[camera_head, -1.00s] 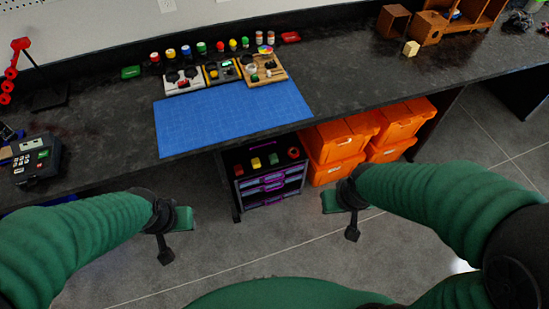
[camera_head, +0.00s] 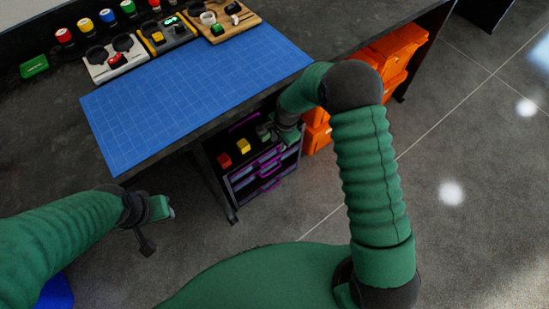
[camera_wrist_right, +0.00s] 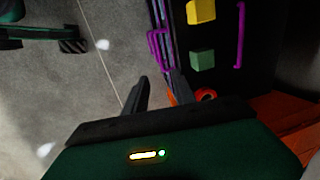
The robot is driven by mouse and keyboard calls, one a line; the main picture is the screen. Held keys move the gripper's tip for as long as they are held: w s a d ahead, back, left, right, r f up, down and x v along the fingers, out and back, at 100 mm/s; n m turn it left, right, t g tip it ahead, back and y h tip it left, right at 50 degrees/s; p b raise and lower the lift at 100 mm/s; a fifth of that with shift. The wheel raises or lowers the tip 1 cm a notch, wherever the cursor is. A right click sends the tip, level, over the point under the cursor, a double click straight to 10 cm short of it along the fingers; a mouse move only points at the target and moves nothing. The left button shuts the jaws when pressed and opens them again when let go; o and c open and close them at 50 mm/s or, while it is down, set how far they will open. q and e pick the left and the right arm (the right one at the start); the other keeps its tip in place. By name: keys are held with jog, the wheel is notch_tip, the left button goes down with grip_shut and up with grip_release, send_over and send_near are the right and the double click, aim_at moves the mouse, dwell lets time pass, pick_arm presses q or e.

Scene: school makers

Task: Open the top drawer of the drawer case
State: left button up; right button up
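The drawer case (camera_head: 232,187) stands under the table, dark with several stacked drawers and purple handles. Its drawers look closed. My right gripper (camera_head: 272,133) is at the upper right of the case, partly covering its top. In the right wrist view the case (camera_wrist_right: 183,22) appears turned on its side. There my right gripper (camera_wrist_right: 158,83) has its two dark fingers apart and nothing visible between them, and the purple front handles (camera_wrist_right: 154,45) lie just beyond the fingertips. My left gripper (camera_head: 164,208) hangs left of the case, away from it; its finger gap is not clear.
A red block (camera_head: 224,160) and a yellow block (camera_head: 243,146) sit on the case; a green block (camera_wrist_right: 202,60) and an orange-red ring (camera_wrist_right: 206,95) show in the wrist view. The table edge and blue mat (camera_head: 190,95) overhang. Orange bins (camera_head: 398,52) stand to the right.

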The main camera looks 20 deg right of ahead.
aim_at(274, 158)
jog(key=f+b, duration=0.1)
jog(key=f, duration=0.3)
jog(key=w+f+b, duration=0.1)
jog(key=f+b, duration=0.1)
jog(key=f, duration=0.3)
jog(key=w+a+f+b, duration=0.1)
jog(key=f, duration=0.4)
jog(key=shift+w+a+b, duration=0.1)
jog(key=shift+w+b, duration=0.05)
jog(key=shift+b, duration=0.25)
jog(key=shift+r, duration=0.1)
jog(key=shift+a, duration=0.1)
grip_shut()
